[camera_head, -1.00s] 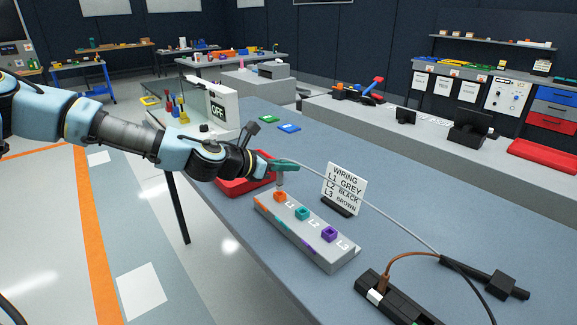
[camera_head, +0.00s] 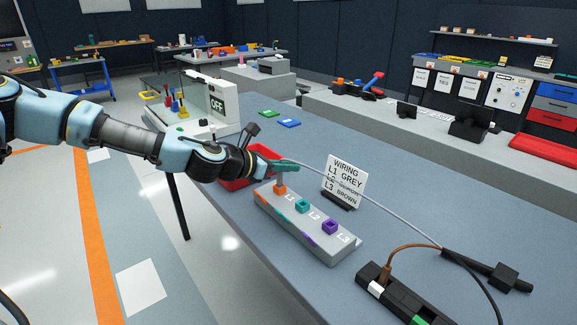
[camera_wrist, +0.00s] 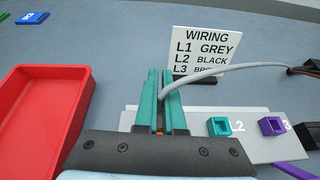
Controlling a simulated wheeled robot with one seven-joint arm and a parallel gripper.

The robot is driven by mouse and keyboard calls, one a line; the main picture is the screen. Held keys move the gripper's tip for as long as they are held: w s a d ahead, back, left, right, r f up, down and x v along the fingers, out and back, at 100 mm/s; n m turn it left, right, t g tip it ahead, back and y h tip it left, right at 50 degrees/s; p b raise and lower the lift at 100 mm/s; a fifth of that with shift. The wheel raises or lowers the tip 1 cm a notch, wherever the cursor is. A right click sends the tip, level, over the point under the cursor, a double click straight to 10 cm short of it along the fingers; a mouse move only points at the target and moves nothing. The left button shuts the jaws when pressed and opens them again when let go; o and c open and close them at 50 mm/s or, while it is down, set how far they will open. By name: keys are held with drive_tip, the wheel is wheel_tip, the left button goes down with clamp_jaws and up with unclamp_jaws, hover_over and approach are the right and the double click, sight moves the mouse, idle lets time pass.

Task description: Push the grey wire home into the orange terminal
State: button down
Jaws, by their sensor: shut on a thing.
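My gripper (camera_head: 284,165) is shut on the grey wire (camera_head: 375,207) above the orange terminal (camera_head: 280,189) at the left end of the grey terminal block (camera_head: 318,238). In the wrist view the green fingers (camera_wrist: 165,105) pinch the wire (camera_wrist: 220,68), which arcs off to the right. A sliver of orange (camera_wrist: 160,132) shows between the fingers. The wire's end is hidden there, so I cannot tell how deep it sits. The teal terminal (camera_head: 302,205) and the purple terminal (camera_head: 329,226) have square openings and look empty.
A wiring sign (camera_head: 345,180) stands just behind the block. A red tray (camera_head: 237,183) lies left of my gripper. A black holder (camera_head: 395,297) with a brown wire (camera_head: 405,249) and a black cable clamp (camera_head: 490,270) are at the front right. The table behind the sign is mostly clear.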

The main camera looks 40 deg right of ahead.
drive_tip(key=c, duration=0.9)
unclamp_jaws()
drive_tip(key=shift+f, duration=0.1)
drive_tip(key=shift+c, duration=0.2)
drive_tip(key=shift+a, duration=0.1)
drive_tip(key=shift+w+a, duration=0.1)
drive_tip(key=shift+a, duration=0.15)
wheel_tip(320, 180, up, 4)
hover_over(257, 193)
drive_tip(key=d, duration=0.2)
drive_tip(key=shift+w+a, duration=0.1)
drive_tip(key=shift+w, duration=0.35)
drive_tip(key=shift+a+p, duration=0.3)
drive_tip(key=shift+a, duration=0.45)
